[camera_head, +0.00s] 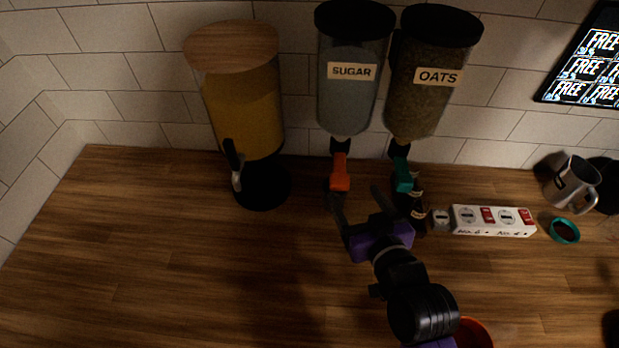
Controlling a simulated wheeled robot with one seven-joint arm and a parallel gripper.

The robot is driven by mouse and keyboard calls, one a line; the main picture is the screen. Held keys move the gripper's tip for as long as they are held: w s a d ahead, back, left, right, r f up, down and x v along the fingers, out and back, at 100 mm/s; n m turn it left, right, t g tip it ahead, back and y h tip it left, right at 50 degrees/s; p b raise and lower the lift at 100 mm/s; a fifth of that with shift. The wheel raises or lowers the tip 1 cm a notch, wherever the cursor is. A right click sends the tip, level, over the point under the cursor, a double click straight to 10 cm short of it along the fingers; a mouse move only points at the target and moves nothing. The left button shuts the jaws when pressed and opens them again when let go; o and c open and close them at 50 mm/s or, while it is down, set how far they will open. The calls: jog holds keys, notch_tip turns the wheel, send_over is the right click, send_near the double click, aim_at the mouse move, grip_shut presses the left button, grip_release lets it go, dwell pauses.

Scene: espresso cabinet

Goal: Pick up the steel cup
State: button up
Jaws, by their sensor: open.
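The steel cup (573,185) stands at the far right of the wooden counter, close to the tiled wall. It is a shiny metal mug with a handle on its right side. My gripper (354,198) is open and appears empty, near the middle of the counter in front of the sugar dispenser. It is well to the left of the cup and apart from it.
A drink dispenser (240,105), a sugar dispenser (349,95) and an oats dispenser (425,100) stand along the wall. A dark bottle (417,205), a white socket strip (493,220) and a teal-rimmed round thing (564,231) lie between my gripper and the cup. An orange bowl (474,333) is at the front. The left counter is clear.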

aim_at(339, 200)
jog(key=shift+n+g, duration=0.4)
jog(key=shift+g, duration=0.4)
jog(key=f, duration=0.1)
jog(key=a+f, duration=0.1)
jog(key=f, duration=0.1)
jog(key=shift+s+a+f, duration=0.3)
jog(key=shift+a+f, duration=0.05)
jog(key=b+x, duration=0.4)
jog(key=x, duration=0.2)
jog(key=shift+w+a+f, duration=0.15)
jog(key=shift+w+f, duration=0.1)
jog(key=shift+w, duration=0.05)
jog(key=shift+w+a, duration=0.15)
jog(key=shift+w, duration=0.2)
grip_shut()
jog(key=shift+r, duration=0.1)
